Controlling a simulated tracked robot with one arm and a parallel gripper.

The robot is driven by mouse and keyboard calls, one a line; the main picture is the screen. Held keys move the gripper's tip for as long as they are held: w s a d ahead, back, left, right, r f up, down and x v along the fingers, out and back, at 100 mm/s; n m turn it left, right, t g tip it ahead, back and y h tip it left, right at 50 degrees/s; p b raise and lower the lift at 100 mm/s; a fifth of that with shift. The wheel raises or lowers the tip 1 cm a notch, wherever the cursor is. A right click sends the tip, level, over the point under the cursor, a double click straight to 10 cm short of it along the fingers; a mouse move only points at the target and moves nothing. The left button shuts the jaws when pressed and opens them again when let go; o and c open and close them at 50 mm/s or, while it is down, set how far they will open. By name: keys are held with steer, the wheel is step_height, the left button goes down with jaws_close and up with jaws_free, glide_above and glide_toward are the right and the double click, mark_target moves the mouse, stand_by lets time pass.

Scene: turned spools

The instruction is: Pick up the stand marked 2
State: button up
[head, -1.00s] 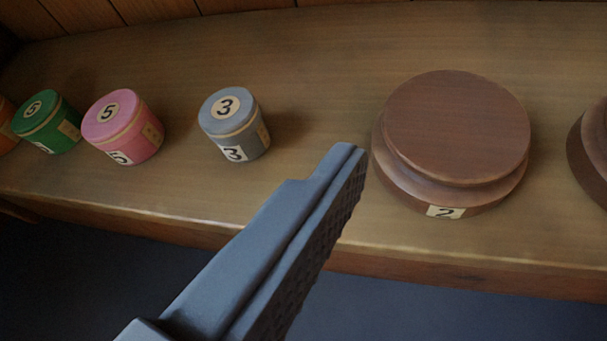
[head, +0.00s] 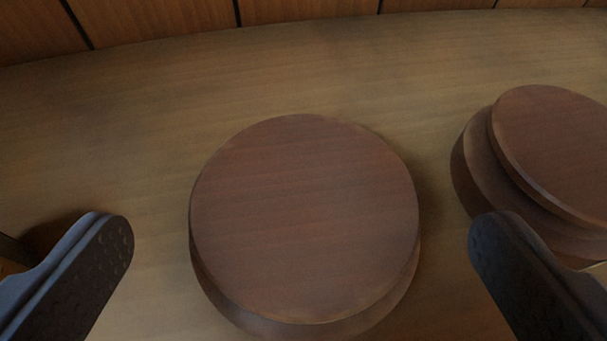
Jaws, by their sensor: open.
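A round dark-brown wooden stand (head: 304,205) lies in the middle of the view, seen nearly from above with its flat top facing me. Its number label is out of sight now; the earlier frame shows a 2 on the front of what appears to be this same stand. My gripper (head: 300,228) is open, with one finger on each side of the stand in the picture. There is a visible gap between each finger and the stand, and nothing is held.
A second brown stand (head: 555,150) is at the right, partly covered by my right finger; its number cannot be read. The wooden shelf (head: 120,120) is bare behind and left of the middle stand. A panelled wall (head: 310,10) closes off the back.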

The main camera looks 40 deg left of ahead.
mark_target(306, 219)
steer(key=b+x, duration=0.2)
steer(key=x, duration=0.2)
steer(key=shift+f, duration=0.3)
steer(key=shift+w+a+f, duration=0.1)
steer(key=shift+w+a, duration=0.1)
steer(key=shift+w, duration=0.25)
steer(key=c, duration=0.9)
steer(key=shift+s, duration=0.1)
steer(key=shift+c, duration=0.7)
